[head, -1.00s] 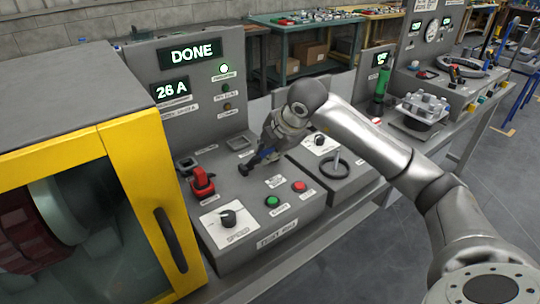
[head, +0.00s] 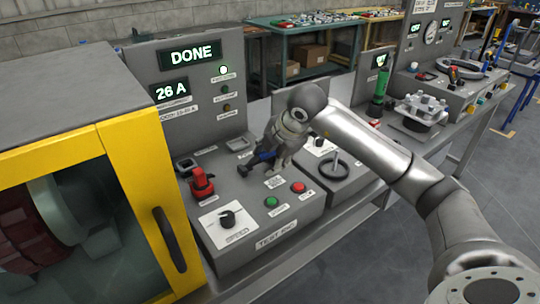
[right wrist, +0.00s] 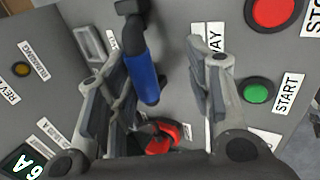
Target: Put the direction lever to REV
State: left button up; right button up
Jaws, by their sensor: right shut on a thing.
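The direction lever (head: 264,156) has a blue grip and a black end, and sits on the sloped grey panel. In the right wrist view the lever's blue grip (right wrist: 143,76) lies between my fingers, close to the left one. My left gripper is not in view.
A red switch (head: 201,184), a speed knob (head: 227,218), a green start button (head: 271,202) and a red button (head: 298,187) are near the lever. The upright panel (head: 205,125) reads DONE and 26 A. A yellow guard door (head: 150,170) stands at left.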

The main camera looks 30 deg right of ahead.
jog(key=shift+s+f, duration=0.1)
jog(key=shift+f, duration=0.05)
jog(key=shift+r, duration=0.45)
jog(key=v, duration=1.1)
jog(key=shift+s, duration=0.2)
jog(key=shift+r, duration=0.1)
